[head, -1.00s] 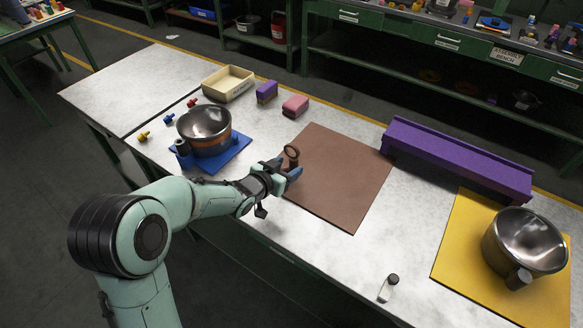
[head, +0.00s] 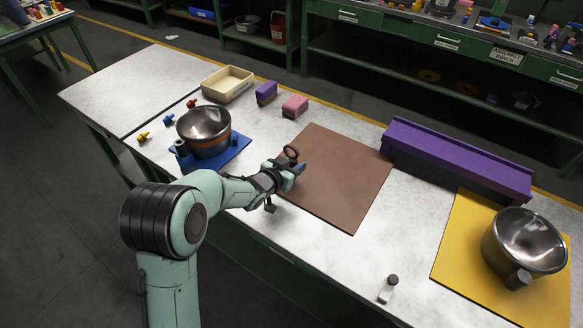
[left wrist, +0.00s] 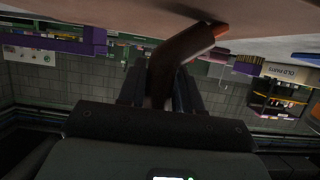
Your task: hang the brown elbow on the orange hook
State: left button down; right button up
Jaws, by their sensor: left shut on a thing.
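The brown elbow (head: 291,152) stands up from the jaws of my left gripper (head: 295,171), over the left part of the brown mat (head: 345,190). In the left wrist view the bent brown elbow (left wrist: 178,58) rises between the two dark fingers (left wrist: 160,92), and its far end shows an orange edge. My left gripper is shut on the elbow. I cannot make out an orange hook in either view. My right gripper is not in view.
A purple rack (head: 455,160) stands behind the mat. A pot (head: 525,243) sits on the yellow mat (head: 455,240) at right, another (head: 204,128) on the blue base (head: 236,147) at left. A small bottle (head: 388,289) is near the front edge. The brown mat is otherwise clear.

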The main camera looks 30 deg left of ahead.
pick_arm(q)
jog(key=shift+r, duration=0.15)
notch_tip(320, 180, up, 10)
jog(key=shift+a+p, duration=0.1)
jog(key=shift+p, duration=1)
notch_tip(320, 180, up, 10)
jog(key=p, duration=0.5)
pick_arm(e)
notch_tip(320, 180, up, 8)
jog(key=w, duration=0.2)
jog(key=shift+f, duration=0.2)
pick_arm(q)
jog(key=shift+f, duration=0.2)
